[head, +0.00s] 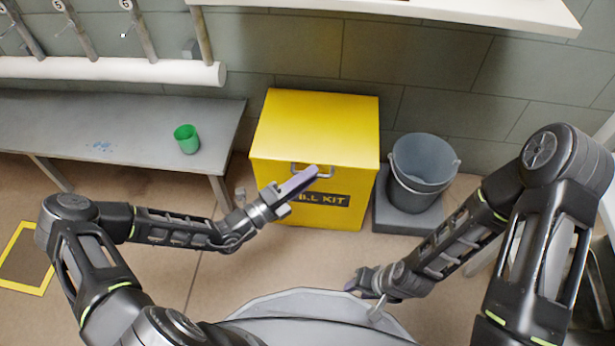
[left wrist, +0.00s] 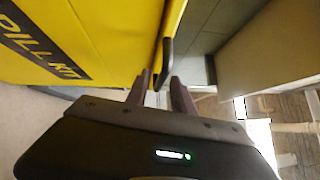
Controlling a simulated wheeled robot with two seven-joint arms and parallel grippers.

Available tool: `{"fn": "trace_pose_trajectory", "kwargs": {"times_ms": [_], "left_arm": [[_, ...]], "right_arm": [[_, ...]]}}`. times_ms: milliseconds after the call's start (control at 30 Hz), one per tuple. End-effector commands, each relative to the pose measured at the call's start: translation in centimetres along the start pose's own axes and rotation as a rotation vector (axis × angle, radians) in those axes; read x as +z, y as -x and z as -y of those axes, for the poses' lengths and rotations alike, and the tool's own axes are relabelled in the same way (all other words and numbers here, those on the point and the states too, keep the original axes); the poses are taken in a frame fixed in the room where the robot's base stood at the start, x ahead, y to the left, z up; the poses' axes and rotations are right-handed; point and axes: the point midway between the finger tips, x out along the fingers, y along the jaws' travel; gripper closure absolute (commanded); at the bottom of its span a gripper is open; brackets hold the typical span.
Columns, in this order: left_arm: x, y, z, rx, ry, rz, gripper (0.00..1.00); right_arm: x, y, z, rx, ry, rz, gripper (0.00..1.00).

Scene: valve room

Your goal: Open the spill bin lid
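The yellow spill bin (head: 275,178) stands on the floor against the wall, with its lid (head: 318,120) shut. A grey bar handle (head: 328,174) sits at the upper front. The handle also shows in the left wrist view (left wrist: 168,57), edge-on. My left gripper (head: 313,172) is at the handle, and its fingers overlap part of it in the head view. In the left wrist view its two fingers (left wrist: 160,82) are apart, with the handle's end near the gap; contact cannot be told. My right gripper (head: 362,297) hangs low in front of the bin, away from it.
A grey bucket (head: 421,165) stands on a grey block right of the bin. A bench (head: 130,110) with a green cup (head: 187,139) is on the left. A white shelf (head: 480,10) juts out above the bin.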

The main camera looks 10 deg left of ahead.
Motion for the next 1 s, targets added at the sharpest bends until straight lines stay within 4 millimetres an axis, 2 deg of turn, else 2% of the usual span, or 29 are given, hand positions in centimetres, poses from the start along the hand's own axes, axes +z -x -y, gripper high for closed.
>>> {"fn": "trace_pose_trajectory", "kwargs": {"times_ms": [33, 333, 1000], "left_arm": [[0.0, 0.01, 0.0, 0.0, 0.0, 0.0, 0.76], [0.0, 0.02, -0.01, 0.0, 0.0, 0.0, 1.0], [0.0, 0.04, -0.04, 0.001, 0.0, 0.0, 1.0]], "right_arm": [[0.0, 0.0, 0.0, 0.0, 0.0, 0.0, 0.64], [0.02, 0.0, 0.0, 0.0, 0.0, 0.0, 0.64], [0.02, -0.01, -0.01, 0.0, 0.0, 0.0, 0.64]]}}
